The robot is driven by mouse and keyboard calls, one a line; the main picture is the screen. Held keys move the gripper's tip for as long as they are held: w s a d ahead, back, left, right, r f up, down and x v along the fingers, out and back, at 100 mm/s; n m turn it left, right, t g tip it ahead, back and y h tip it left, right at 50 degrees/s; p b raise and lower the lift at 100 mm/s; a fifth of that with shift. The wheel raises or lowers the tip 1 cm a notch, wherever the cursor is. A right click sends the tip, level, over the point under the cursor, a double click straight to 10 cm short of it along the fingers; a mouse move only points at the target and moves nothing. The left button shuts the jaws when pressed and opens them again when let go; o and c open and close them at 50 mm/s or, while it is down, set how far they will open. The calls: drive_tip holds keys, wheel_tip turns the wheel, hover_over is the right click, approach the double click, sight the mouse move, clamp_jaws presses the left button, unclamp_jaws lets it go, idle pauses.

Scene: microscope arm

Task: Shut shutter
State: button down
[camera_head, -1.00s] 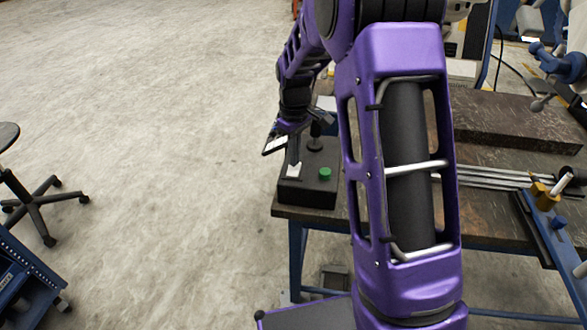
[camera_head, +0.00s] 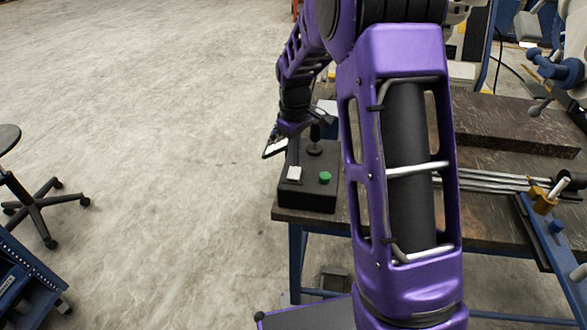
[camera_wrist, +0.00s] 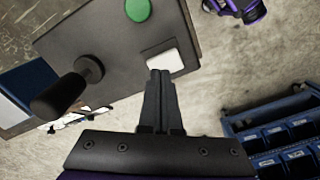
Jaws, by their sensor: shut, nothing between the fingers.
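A dark control box (camera_head: 310,197) sits on the near left corner of the workbench. It carries a white square switch (camera_head: 294,173), a green round button (camera_head: 325,178) and a black joystick (camera_head: 315,140). The wrist view shows the white switch (camera_wrist: 167,61), the green button (camera_wrist: 138,10) and the joystick (camera_wrist: 62,92). My gripper (camera_wrist: 161,74) is shut and empty, its fingertips at the near edge of the white switch; whether they touch it I cannot tell. In the head view my fingers (camera_head: 293,161) are small and dark above the switch. No part labelled as a shutter is readable.
The workbench (camera_head: 490,205) holds metal rods (camera_head: 490,178) and a dark slab (camera_head: 520,120) on the right. A stool (camera_head: 45,200) and blue bins (camera_head: 25,280) stand at the left. The floor between is clear.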

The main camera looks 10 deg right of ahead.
sight(295, 170)
drive_tip(key=shift+r+p, duration=1.4)
drive_tip(key=shift+r, duration=1)
